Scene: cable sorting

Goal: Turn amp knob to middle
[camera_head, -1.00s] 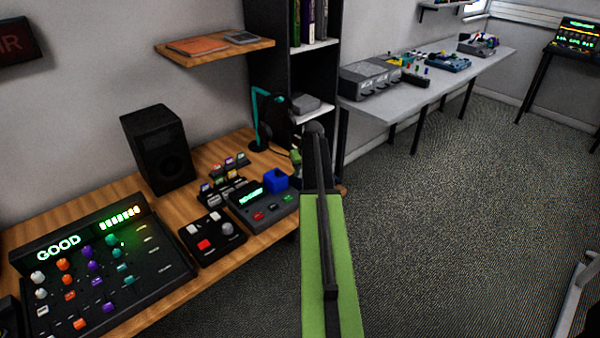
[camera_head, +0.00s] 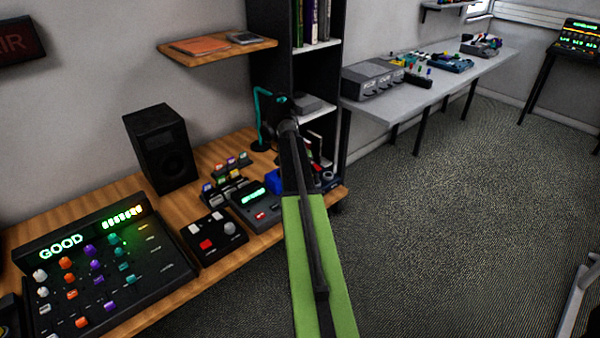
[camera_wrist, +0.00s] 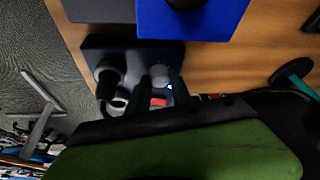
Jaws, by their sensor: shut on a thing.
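In the wrist view, my gripper (camera_wrist: 161,82) reaches with two dark fingers to a small dark box (camera_wrist: 132,56), which appears to be the amp. The fingers stand on either side of a pale grey knob (camera_wrist: 160,74) and are shut on it. The knob's pointer and exact angle cannot be made out. A black cylindrical part (camera_wrist: 107,76) sits beside it on the box. In the head view my arm hides the gripper and the knob.
A blue block (camera_wrist: 192,20) lies close to the box; in the head view it is partly behind my arm. A control unit with a green display (camera_head: 256,205), a mixer (camera_head: 105,275) and a speaker (camera_head: 160,148) stand on the wooden desk (camera_head: 205,160).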

